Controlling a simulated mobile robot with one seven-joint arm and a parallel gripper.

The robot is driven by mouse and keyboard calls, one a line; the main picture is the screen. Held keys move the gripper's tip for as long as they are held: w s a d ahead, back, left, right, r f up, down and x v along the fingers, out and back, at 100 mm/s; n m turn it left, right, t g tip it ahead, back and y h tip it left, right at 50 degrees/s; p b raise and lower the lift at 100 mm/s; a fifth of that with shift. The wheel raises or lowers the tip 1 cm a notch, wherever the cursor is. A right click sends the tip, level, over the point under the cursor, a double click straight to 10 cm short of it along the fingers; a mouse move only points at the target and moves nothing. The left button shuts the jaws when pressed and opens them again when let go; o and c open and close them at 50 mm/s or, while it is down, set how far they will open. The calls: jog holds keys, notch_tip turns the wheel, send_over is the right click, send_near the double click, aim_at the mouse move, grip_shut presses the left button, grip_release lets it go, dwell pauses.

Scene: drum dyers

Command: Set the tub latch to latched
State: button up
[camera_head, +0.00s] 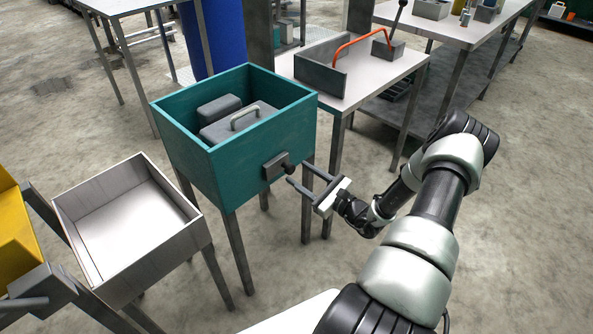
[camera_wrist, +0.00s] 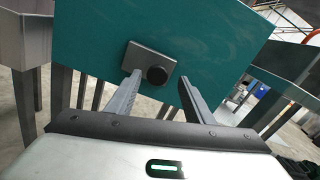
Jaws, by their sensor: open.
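The teal tub (camera_head: 240,169) stands on metal legs in the middle of the head view. Its latch (camera_head: 275,167) is a grey plate with a dark round knob on the tub's front wall. In the wrist view the latch plate (camera_wrist: 146,61) is tilted, with the black knob (camera_wrist: 157,75) toward its right end. My gripper (camera_head: 299,174) is open and empty in front of the latch. In the wrist view my gripper's fingers (camera_wrist: 160,77) stand apart, one on each side of the knob. I cannot tell whether either finger touches it.
Grey blocks and a handled lid (camera_head: 240,120) lie inside the tub. An empty white-floored tray (camera_head: 115,228) stands at the left, beside a yellow bin (camera_head: 15,245). A table (camera_head: 375,75) with a red-handled box stands behind right. Open floor lies to the right.

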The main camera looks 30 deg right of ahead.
jog(key=p+v, duration=0.1)
jog(key=v, duration=1.3)
jog(key=shift+s+p, duration=0.25)
jog(key=shift+p, duration=0.15)
jog(key=shift+d+r, duration=0.1)
